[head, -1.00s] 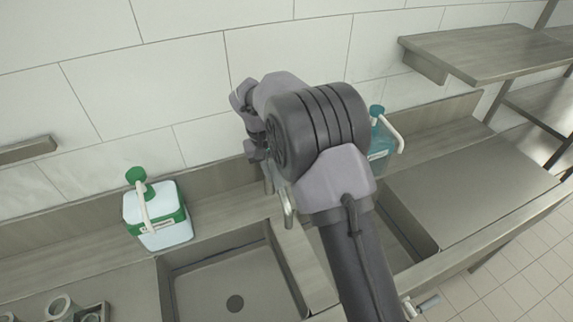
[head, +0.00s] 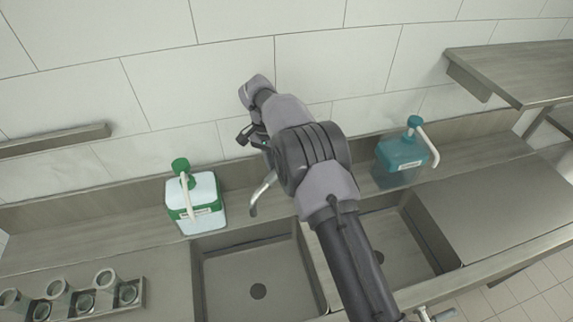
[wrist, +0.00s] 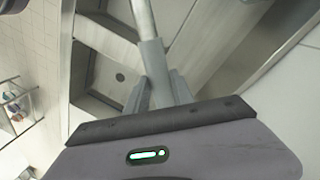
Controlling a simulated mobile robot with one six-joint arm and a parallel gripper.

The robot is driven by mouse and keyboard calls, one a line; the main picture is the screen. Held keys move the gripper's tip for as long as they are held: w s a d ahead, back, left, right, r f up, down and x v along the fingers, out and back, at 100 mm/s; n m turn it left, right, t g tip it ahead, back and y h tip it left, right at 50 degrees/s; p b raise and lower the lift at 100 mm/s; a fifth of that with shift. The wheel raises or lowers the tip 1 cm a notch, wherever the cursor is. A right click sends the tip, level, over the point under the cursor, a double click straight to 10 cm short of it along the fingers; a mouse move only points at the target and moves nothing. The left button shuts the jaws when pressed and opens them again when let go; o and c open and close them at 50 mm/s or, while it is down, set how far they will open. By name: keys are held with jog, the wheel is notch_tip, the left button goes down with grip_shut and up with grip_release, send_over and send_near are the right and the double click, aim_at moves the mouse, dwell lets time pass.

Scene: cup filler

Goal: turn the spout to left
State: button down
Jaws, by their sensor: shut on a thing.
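The metal spout (head: 262,192) shows below my wrist in the head view. Its bent end points left and down, over the back right part of the left basin (head: 258,265). In the wrist view the spout is a pale tube (wrist: 144,18) that runs up from between my fingers. My gripper (wrist: 158,88) is shut on the spout. In the head view my arm hides the spout's base and most of the grip.
A white and green pump bottle (head: 205,205) stands on the ledge left of the spout. A teal pump bottle (head: 400,158) stands to the right. A rack with several metal cups (head: 105,280) is at the lower left. A shelf (head: 515,70) juts out upper right.

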jog(key=shift+w+a+r, duration=0.15)
jog(key=shift+w, duration=0.05)
dwell(0.4)
jog(key=c, duration=1.1)
grip_release()
jog(key=shift+a, duration=0.1)
notch_tip(320, 180, up, 12)
jog(key=w+a+p, duration=0.1)
jog(key=a+p, duration=0.1)
jog(key=p, duration=0.4)
jog(key=shift+w+f, duration=0.15)
jog(key=shift+f, duration=0.1)
